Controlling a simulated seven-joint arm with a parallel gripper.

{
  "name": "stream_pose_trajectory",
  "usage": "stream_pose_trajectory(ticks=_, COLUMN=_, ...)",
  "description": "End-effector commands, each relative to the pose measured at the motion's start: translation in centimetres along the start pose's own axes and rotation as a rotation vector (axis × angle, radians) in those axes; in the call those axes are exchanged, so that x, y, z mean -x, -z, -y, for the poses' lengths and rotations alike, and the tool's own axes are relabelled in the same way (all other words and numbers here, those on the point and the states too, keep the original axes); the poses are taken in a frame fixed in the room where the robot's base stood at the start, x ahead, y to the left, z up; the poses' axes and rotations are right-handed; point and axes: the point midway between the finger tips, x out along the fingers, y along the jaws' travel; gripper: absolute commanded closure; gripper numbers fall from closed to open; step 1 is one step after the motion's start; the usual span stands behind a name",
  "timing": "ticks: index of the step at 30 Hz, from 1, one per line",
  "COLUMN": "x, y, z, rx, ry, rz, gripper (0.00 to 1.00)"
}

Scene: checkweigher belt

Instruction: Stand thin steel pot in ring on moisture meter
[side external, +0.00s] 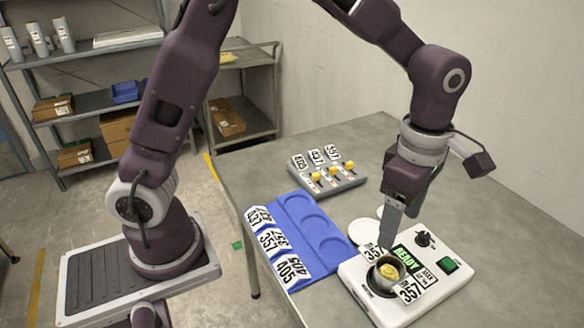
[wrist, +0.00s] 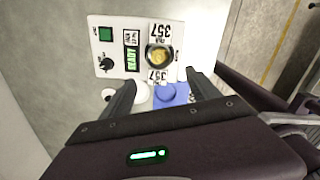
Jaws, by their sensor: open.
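The moisture meter (side external: 452,285) is a white box on the table with a lit green READY display, a black knob and a green button. The thin steel pot (side external: 376,279), with yellow contents and 357 tags beside it, stands upright at the meter's round ring; whether it is fully seated I cannot tell. The pot also shows in the wrist view (wrist: 158,56). My gripper (side external: 388,240) is just above and behind the pot in the side view. In the wrist view its fingers (wrist: 162,80) are spread apart with nothing between them, and the pot lies beyond the tips.
A blue tray (side external: 301,231) with round recesses and tags 437, 357 and 405 lies left of the meter. White discs (side external: 363,231) lie between them. A grey block (side external: 338,184) with yellow-topped pieces stands behind. The table's right rear is clear.

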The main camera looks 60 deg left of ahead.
Motion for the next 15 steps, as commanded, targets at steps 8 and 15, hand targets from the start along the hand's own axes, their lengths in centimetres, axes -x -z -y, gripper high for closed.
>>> stream_pose_trajectory(ticks=8, x=11.3, y=11.6, z=7.1, rx=-0.982, ry=-0.281, rz=0.019, gripper=0.30)
stream_pose_trajectory(ticks=15, x=11.4, y=17.7, z=14.5, rx=-1.718, ry=-0.437, rz=-0.276, gripper=0.30)
